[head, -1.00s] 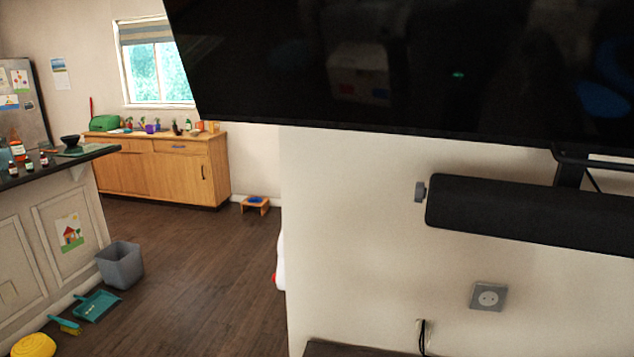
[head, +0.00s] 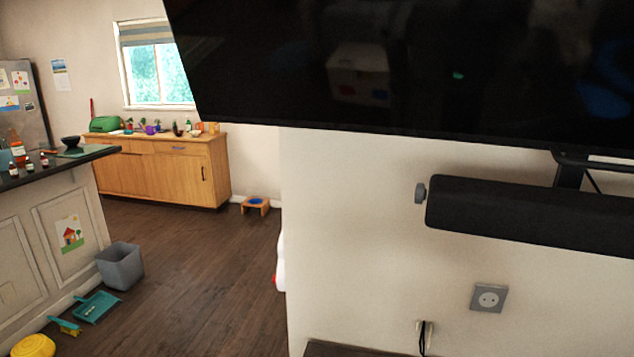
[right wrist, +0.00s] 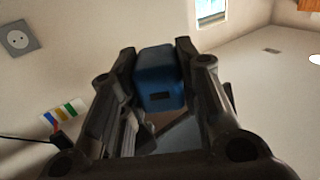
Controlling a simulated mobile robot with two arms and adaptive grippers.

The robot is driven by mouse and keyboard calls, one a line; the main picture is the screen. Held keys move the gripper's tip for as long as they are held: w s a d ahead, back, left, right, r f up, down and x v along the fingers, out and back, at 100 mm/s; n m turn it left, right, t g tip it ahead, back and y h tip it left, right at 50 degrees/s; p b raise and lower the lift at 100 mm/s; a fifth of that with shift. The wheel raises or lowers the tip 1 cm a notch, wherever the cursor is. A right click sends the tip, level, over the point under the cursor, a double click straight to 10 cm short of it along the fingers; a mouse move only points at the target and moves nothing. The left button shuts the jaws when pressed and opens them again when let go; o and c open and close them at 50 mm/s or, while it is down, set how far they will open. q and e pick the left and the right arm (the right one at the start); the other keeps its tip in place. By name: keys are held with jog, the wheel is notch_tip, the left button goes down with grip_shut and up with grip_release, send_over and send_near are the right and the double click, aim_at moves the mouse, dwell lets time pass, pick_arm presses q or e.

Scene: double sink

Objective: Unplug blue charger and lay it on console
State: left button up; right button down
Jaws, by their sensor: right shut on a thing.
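The blue charger (right wrist: 160,78) is between the fingers of my right gripper (right wrist: 158,62) in the right wrist view. The gripper is shut on it, and a dark slot shows on its near face. A grey wall socket (head: 489,297) is empty in the head view. It also shows at the upper left of the right wrist view (right wrist: 18,40), with the charger apart from it. A dark surface, likely the console (head: 345,349), shows only as a strip at the bottom of the head view. Neither gripper is in the head view.
A black screen (head: 400,65) and a dark soundbar (head: 530,212) hang above the socket. A black cable (head: 423,338) runs down the wall near the dark surface. A label with coloured stripes (right wrist: 62,113) is on the wall in the right wrist view. Open floor lies left.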

jog(key=s+d+m+h, duration=0.2)
jog(key=d+h, duration=0.2)
jog(key=d, duration=0.2)
jog(key=shift+r+m+t, duration=0.3)
jog(key=shift+r+m, duration=0.1)
jog(key=c, duration=1)
grip_release()
